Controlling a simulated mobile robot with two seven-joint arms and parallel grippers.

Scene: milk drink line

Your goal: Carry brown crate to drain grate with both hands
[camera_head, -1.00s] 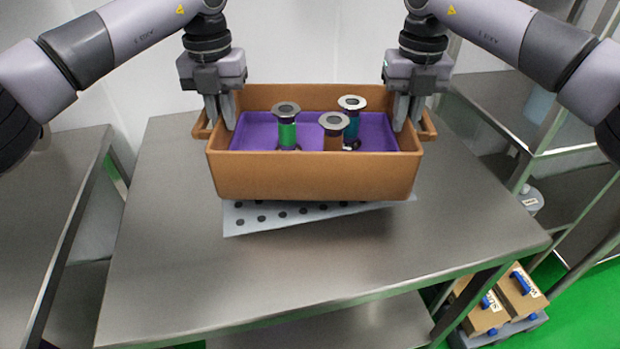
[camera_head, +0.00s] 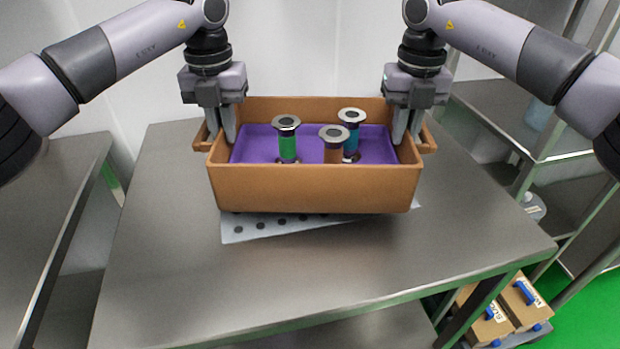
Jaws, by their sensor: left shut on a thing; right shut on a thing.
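The brown crate (camera_head: 315,190) is over the drain grate (camera_head: 262,228), a pale plate with dark round holes on the metal table. The crate hides most of the grate; its front strip shows below the crate. I cannot tell whether the crate touches the grate. The crate has a purple lining (camera_head: 255,147) and holds a green spool-like piece (camera_head: 287,140), a brown one (camera_head: 333,147) and a blue one (camera_head: 351,133), all upright. My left gripper (camera_head: 219,125) is shut on the crate's left side by its handle. My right gripper (camera_head: 408,125) is shut on the right side.
The metal table (camera_head: 160,270) is clear around the crate, in front and at both sides. Another metal table (camera_head: 35,210) stands at the left. A metal shelf rack (camera_head: 560,150) stands at the right, and boxes with blue handles (camera_head: 505,312) sit low at the right.

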